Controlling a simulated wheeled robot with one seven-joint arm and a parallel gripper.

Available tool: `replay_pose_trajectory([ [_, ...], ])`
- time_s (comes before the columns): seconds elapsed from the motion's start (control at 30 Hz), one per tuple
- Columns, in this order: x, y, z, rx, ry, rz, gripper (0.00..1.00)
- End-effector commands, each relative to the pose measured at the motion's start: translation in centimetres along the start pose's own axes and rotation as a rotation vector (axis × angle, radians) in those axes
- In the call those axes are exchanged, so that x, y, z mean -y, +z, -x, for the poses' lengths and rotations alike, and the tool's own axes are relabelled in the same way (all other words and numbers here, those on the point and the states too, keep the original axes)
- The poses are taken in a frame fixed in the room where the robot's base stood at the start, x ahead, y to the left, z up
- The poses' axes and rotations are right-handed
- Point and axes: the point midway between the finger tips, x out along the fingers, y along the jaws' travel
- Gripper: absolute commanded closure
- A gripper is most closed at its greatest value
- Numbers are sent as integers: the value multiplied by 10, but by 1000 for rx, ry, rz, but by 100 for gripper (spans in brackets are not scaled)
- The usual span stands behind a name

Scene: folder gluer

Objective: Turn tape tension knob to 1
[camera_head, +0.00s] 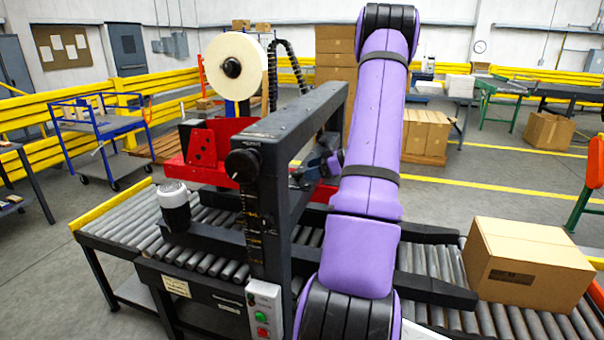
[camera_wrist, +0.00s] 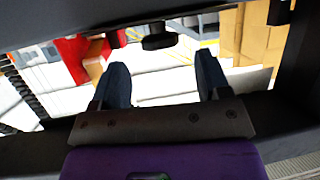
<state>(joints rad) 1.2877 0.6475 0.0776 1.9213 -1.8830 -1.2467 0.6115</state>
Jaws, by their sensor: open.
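The case sealer's black frame (camera_head: 292,130) stands over the roller conveyor. A round black knob (camera_head: 241,163) sits at the top of its front post, and another black knob (camera_head: 232,68) is at the hub of the tape roll (camera_head: 242,52). I cannot tell which is the tape tension knob, and no scale marks are readable. My gripper (camera_head: 318,166) is partly hidden behind the frame. In the wrist view, its dark fingers (camera_wrist: 162,62) are spread apart and empty. A dark rounded part (camera_wrist: 158,41) shows just beyond the fingertips, apparently not touching them.
A red tape-head bracket (camera_head: 208,143) is beside the frame; red parts also show in the wrist view (camera_wrist: 76,56). A white-and-black cylinder (camera_head: 174,206) stands left of the post. A button box (camera_head: 264,309) is low on the front. A carton (camera_head: 525,262) rests on the right rollers.

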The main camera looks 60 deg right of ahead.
Motion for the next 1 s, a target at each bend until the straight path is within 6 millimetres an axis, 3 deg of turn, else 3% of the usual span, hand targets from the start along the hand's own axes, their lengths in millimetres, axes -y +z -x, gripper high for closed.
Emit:
replay_pose_trajectory([
  [0.23, 0, 0, -31, -1, -2, -1, 30],
  [0.63, 0, 0, -37, 0, 1, -1, 30],
  [0.83, 0, 0, -37, 0, 0, -1, 74],
  [0.87, 0, 0, -37, 0, 0, -1, 78],
  [1.0, 0, 0, -37, 0, -3, 1, 78],
])
